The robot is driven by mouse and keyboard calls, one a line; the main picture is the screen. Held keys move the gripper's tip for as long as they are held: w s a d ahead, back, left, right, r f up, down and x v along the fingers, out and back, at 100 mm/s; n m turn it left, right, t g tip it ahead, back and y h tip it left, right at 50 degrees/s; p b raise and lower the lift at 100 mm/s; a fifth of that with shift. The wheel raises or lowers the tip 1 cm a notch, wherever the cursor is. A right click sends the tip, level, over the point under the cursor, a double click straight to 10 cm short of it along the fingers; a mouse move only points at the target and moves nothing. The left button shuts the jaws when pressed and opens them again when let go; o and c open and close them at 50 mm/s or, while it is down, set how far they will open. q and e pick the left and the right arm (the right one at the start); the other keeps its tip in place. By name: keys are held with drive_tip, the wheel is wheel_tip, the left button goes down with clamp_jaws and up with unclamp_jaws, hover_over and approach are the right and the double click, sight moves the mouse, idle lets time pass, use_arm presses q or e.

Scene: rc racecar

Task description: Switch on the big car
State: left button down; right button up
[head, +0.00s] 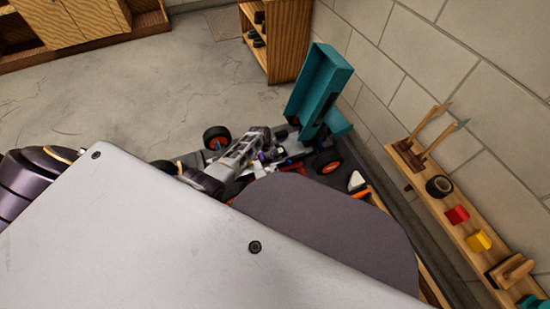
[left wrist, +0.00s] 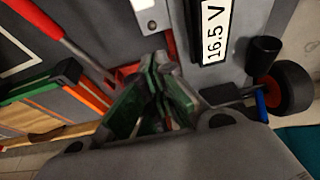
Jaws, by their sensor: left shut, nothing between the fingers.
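The big car shows as dark wheels with orange hubs, one at the left (head: 216,138) and one at the right (head: 327,162), around a cluttered chassis. The left wrist view shows a black wheel with a red hub (left wrist: 289,87) and a black block labelled 16.5 V (left wrist: 214,32). My left gripper (left wrist: 163,85) is shut and empty, its green-lined fingers close over a red part (left wrist: 134,74). In the head view my left gripper (head: 262,155) is over the chassis. I cannot make out a switch. My right gripper is not in view.
A teal box-like piece (head: 318,85) stands behind the car near the block wall. A wall shelf (head: 465,235) with tools runs along the right. A wooden cabinet (head: 276,40) stands behind. A large pale panel hides much of the lower left.

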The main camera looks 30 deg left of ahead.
sight(267, 170)
use_arm(q)
drive_tip(key=shift+s+a+f+b, duration=0.1)
drive_tip(key=shift+s+f+b, duration=0.05)
drive_tip(key=shift+f+b, duration=1.55)
drive_tip(key=shift+s+a+f+b, duration=0.1)
drive_tip(key=shift+f+b, duration=1.2)
drive_tip(key=shift+f, duration=0.7)
drive_tip(key=shift+s+a, duration=0.2)
drive_tip(key=shift+s, duration=0.1)
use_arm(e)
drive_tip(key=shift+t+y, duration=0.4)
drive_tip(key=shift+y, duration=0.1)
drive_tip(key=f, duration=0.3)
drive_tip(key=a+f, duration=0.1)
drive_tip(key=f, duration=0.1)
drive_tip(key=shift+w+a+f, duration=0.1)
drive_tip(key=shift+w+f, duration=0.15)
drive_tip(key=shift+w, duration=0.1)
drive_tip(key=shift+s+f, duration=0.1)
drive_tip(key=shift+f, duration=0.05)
use_arm(q)
drive_tip(key=shift+s+a+r+p, duration=0.1)
drive_tip(key=shift+s+a+p, duration=0.6)
drive_tip(key=shift+s+a, duration=0.45)
drive_tip(key=shift+s, duration=0.05)
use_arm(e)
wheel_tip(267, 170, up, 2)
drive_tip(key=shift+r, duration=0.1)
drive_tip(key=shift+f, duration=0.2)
